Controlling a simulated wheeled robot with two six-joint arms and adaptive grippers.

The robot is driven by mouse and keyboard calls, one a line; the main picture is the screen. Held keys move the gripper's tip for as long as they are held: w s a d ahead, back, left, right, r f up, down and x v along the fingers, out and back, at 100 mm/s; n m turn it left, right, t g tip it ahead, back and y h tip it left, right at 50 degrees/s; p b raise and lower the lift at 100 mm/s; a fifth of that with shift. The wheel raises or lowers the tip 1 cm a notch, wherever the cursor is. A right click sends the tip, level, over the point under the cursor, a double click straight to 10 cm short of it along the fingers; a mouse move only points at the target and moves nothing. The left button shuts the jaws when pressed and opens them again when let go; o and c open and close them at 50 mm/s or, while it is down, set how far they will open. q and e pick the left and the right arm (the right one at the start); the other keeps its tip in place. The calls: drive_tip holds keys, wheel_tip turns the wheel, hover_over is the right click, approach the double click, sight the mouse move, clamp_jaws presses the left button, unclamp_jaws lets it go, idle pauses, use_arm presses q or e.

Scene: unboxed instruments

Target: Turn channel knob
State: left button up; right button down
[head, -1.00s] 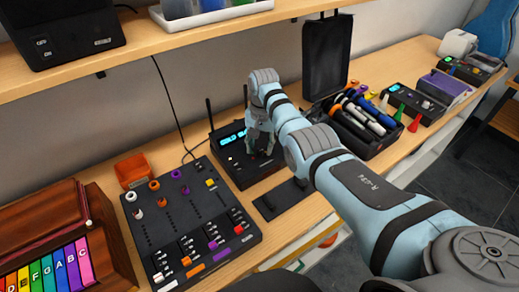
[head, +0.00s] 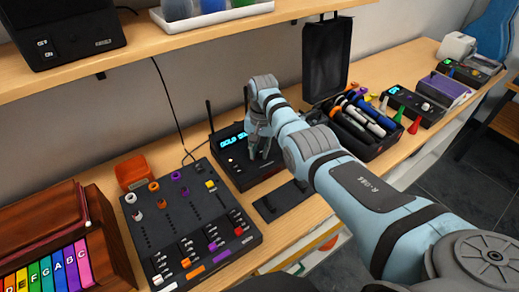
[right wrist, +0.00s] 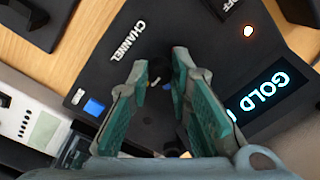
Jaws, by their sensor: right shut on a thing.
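The black wireless receiver (head: 238,172) stands on the wooden bench, with two antennas at its back and a lit cyan display (head: 233,141). In the right wrist view the dark channel knob (right wrist: 158,74) sits beside the white CHANNEL label (right wrist: 125,40). My right gripper (head: 258,158) reaches down over the right part of the receiver's face. In the right wrist view its green-padded fingers (right wrist: 160,85) are shut on the knob from both sides, and the fingertips partly hide it. The display there (right wrist: 268,100) reads GOLD, and its rest is cut off by a finger. My left gripper is not in view.
A black mixer (head: 190,225) with knobs and sliders stands left of the receiver. A black case of markers (head: 362,125) stands to the right. A wooden shelf (head: 180,45) overhangs the back. A flat dark plate (head: 284,200) lies in front of the receiver.

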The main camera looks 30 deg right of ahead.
drive_tip(key=shift+n, duration=1.2)
drive_tip(key=n, duration=0.2)
drive_tip(key=shift+d+n, duration=0.1)
drive_tip(key=shift+n, duration=0.2)
drive_tip(key=n+b, duration=0.1)
drive_tip(key=n, duration=0.5)
drive_tip(key=shift+w+b, duration=0.1)
drive_tip(key=shift+b, duration=0.3)
drive_tip(key=shift+n, duration=0.3)
drive_tip(key=c, duration=1.6)
unclamp_jaws()
drive_tip(key=shift+c, duration=0.2)
drive_tip(key=shift+o, duration=0.9)
drive_tip(key=shift+w+f, duration=0.1)
